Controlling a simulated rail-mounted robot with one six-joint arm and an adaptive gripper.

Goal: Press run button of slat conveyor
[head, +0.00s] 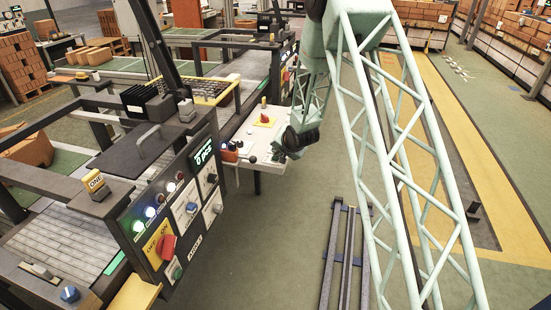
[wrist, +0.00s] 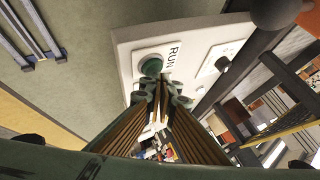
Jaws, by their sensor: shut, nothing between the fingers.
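The green run button (wrist: 152,66) sits on a white control panel (wrist: 130,40), beside the label RUN (wrist: 172,55), in the wrist view. My gripper (wrist: 161,92) is shut and empty. Its fingertips appear just below the button in that picture; I cannot tell whether they touch it. In the head view my gripper (head: 279,155) is at the right part of the white panel (head: 262,153), and my arm hides the button there. A slat conveyor bed (head: 247,68) runs behind this panel.
A dark panel (head: 178,205) with lit lamps and a red switch (head: 165,246) stands on a nearer conveyor at left. The white panel also carries a red knob on a yellow plate (head: 264,120). Dark rails (head: 345,250) lie on the floor. Open floor (head: 280,230) lies in front.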

